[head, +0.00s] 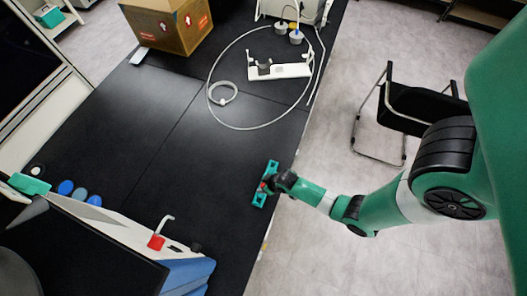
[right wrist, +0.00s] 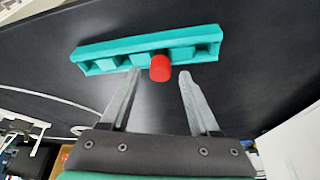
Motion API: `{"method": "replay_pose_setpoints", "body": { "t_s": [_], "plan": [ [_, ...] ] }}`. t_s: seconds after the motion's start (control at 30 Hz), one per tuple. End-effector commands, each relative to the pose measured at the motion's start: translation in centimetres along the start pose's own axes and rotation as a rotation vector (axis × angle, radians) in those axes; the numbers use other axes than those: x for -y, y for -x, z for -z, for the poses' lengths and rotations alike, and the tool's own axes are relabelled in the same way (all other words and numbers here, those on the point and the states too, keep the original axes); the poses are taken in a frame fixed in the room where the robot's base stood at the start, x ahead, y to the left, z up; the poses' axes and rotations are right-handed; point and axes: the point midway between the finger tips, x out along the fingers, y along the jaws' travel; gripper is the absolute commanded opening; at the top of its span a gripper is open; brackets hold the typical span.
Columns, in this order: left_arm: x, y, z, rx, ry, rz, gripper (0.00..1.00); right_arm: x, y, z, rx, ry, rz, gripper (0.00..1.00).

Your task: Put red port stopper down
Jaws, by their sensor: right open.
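The red port stopper (right wrist: 160,68) shows in the right wrist view at the near side of a teal holder (right wrist: 95,52), around its middle. I cannot tell whether it sits in the holder or just in front of it. In the head view the stopper is a tiny red spot (head: 264,186) beside my gripper. My right gripper (right wrist: 159,78) is open, with one finger on each side of the stopper and a gap on both sides. In the head view the right gripper (head: 272,183) is at the teal holder (head: 272,166), near the table's right edge. My left gripper is not seen.
A white and blue machine (head: 190,268) with a red-based port fitting (head: 156,242) stands at the lower left. A cardboard box (head: 170,22), a coiled tube (head: 222,93) and a white bracket (head: 280,70) are farther back. The middle of the black table (head: 190,150) is clear.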

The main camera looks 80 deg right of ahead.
Motion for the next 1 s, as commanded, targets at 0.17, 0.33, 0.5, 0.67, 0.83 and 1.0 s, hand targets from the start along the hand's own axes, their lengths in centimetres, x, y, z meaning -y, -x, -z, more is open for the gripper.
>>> {"method": "replay_pose_setpoints", "body": {
  "t_s": [0.17, 0.33, 0.5, 0.67, 0.83, 1.0],
  "plan": [
    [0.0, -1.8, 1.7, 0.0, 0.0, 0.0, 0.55, 0.0, 5.1, 0.2, -0.002, 0.0, 0.0, 0.62],
    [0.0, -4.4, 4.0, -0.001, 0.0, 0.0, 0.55, 0.0, 8.9, 0.3, 0.001, 0.001, 0.0, 0.62],
    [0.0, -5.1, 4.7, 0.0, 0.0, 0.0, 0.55, 0.0, 10.3, 0.1, 0.001, 0.001, 0.0, 0.62],
    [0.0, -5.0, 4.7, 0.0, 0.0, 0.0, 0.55, 0.0, 10.2, 0.0, 0.0, 0.0, 0.0, 0.62],
    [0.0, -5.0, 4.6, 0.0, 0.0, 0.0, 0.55, 0.0, 10.2, 0.0, 0.001, 0.0, 0.0, 0.62],
    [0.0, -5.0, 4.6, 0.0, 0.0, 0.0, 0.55, 0.2, 10.4, 1.3, -0.024, 0.005, 0.004, 0.62]
  ]
}}
